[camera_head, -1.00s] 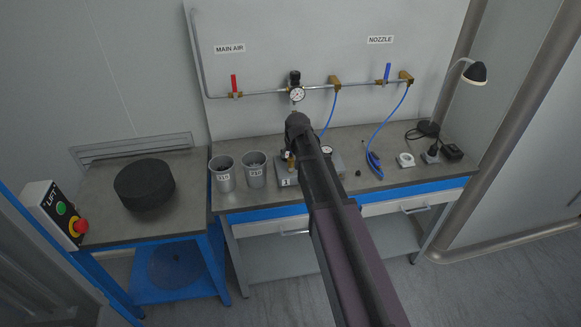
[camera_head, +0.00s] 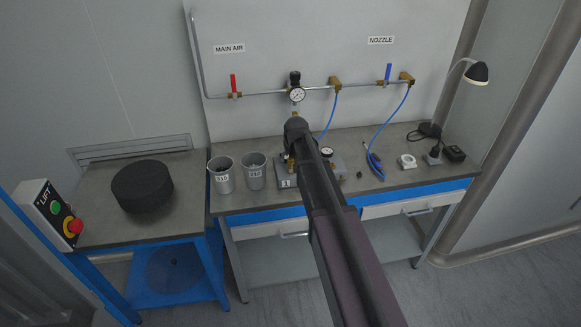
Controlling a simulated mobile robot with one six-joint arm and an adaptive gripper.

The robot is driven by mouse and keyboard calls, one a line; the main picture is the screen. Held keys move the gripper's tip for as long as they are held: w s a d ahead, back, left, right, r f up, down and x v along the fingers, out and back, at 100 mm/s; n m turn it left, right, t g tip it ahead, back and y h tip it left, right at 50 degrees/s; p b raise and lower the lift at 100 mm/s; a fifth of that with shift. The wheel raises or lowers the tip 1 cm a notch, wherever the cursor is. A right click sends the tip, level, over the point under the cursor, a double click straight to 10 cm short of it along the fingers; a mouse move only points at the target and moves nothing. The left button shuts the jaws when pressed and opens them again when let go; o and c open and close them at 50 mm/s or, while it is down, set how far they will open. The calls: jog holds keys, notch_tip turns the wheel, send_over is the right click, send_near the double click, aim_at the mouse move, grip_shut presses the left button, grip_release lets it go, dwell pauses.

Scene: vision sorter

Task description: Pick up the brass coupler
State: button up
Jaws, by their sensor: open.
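A small brass-coloured piece (camera_head: 291,164) shows just left of my arm, at a grey metal block (camera_head: 284,180) on the bench. It may be the brass coupler, but it is too small and too covered by my arm to be sure. My dark arm reaches from the bottom of the head view up over the bench, and its far end stands in front of the block. My gripper is hidden behind the end of my arm, so its fingers and their distance to the brass piece do not show.
Two grey cups (camera_head: 221,179) (camera_head: 255,175) stand left of the block. A dial gauge (camera_head: 297,94) and pipe run along the back panel. A blue hose tool (camera_head: 374,163), white round part (camera_head: 407,161) and lamp (camera_head: 476,73) are at right. A black disc (camera_head: 142,186) rests on the left table.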

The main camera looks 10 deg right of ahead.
jog(key=shift+b+x, duration=1)
jog(key=shift+x, duration=0.45)
jog(key=shift+r, duration=0.1)
grip_shut()
